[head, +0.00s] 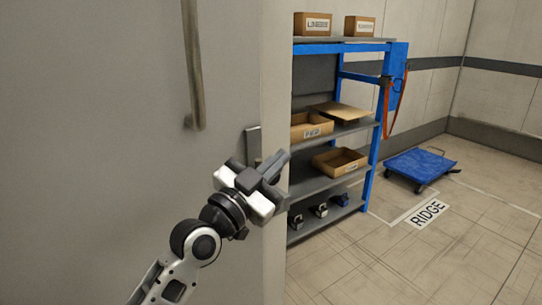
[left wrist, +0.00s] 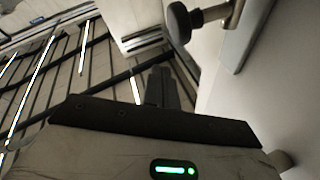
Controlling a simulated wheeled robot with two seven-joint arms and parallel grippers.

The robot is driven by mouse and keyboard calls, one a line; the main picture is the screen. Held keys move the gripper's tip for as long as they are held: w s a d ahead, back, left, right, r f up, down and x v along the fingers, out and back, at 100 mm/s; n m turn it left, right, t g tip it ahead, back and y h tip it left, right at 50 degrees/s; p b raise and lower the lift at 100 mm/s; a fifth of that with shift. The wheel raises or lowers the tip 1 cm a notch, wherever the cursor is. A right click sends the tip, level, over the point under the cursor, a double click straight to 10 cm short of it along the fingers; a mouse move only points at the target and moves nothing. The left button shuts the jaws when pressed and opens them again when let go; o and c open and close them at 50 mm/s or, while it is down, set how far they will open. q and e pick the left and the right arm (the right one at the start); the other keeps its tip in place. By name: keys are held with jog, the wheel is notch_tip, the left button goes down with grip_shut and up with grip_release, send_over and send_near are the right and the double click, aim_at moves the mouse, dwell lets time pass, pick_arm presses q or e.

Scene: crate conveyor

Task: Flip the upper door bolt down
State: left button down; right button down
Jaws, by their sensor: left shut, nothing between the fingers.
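A large pale grey door (head: 90,150) fills the left of the head view. A narrow grey plate (head: 253,143) sits near its right edge, partly hidden behind my left gripper (head: 280,165). In the left wrist view a dark round knob (left wrist: 181,21) on a short metal stem stands out from a grey plate (left wrist: 246,38), apparently the door bolt. My left gripper is shut and empty; its fingers (left wrist: 165,88) also show in the wrist view, below the knob and apart from it. Which way the bolt is turned I cannot tell. My right gripper is not in view.
A long vertical handle (head: 194,65) is on the door, up and left of my gripper. Beyond the door edge stands a blue-framed shelf (head: 345,47) with cardboard boxes. A blue cart (head: 421,165) stands on the floor at the right. The floor in front is clear.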

pick_arm(q)
jog(key=b+v, duration=0.1)
jog(key=v, duration=0.9)
jog(key=shift+r+b, duration=0.2)
jog(key=shift+b, duration=0.1)
